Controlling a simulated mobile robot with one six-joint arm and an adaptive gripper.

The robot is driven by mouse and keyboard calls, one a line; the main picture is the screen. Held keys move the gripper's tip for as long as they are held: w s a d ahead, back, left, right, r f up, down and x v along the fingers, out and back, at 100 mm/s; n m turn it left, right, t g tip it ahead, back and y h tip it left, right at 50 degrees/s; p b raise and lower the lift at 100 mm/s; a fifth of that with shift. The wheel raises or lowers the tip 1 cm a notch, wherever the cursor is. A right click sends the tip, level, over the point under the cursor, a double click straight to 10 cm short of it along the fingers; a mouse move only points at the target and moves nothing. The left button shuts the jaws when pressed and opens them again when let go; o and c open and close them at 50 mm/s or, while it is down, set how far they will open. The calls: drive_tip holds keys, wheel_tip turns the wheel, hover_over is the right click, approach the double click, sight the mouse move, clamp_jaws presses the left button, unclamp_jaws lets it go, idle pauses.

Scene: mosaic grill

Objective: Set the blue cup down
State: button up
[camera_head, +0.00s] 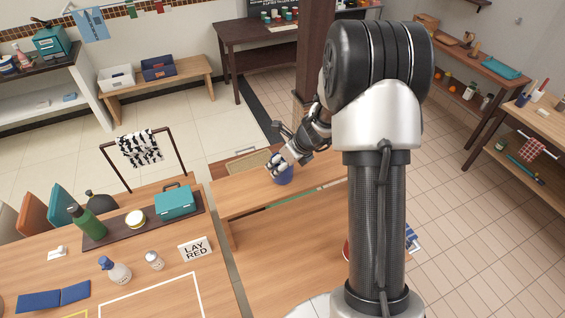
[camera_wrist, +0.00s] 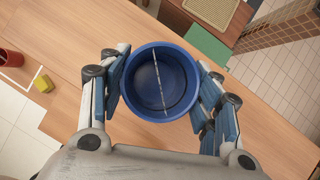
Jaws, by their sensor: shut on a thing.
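The blue cup (camera_wrist: 160,83) is round, open at the top and looks empty in the wrist view, apart from a thin pale line across its inside. My gripper (camera_wrist: 161,95) has its blue-padded fingers on both sides of the cup and is shut on it. In the head view the blue cup (camera_head: 284,176) shows below my gripper (camera_head: 279,168), over the wooden bench-like table (camera_head: 235,197). The fingers hide part of the cup there. I cannot tell whether its base touches the wood.
In the wrist view, a red container (camera_wrist: 10,58) and a yellow block (camera_wrist: 42,84) are at the left, and a green patch (camera_wrist: 208,46) is at the upper right. In the head view, a teal box (camera_head: 175,202) and green bottle (camera_head: 88,222) stand on the left table. Wood around the cup is clear.

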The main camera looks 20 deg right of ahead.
drive_tip(key=shift+f, duration=0.15)
drive_tip(key=o, duration=1.2)
drive_tip(key=shift+c, duration=0.2)
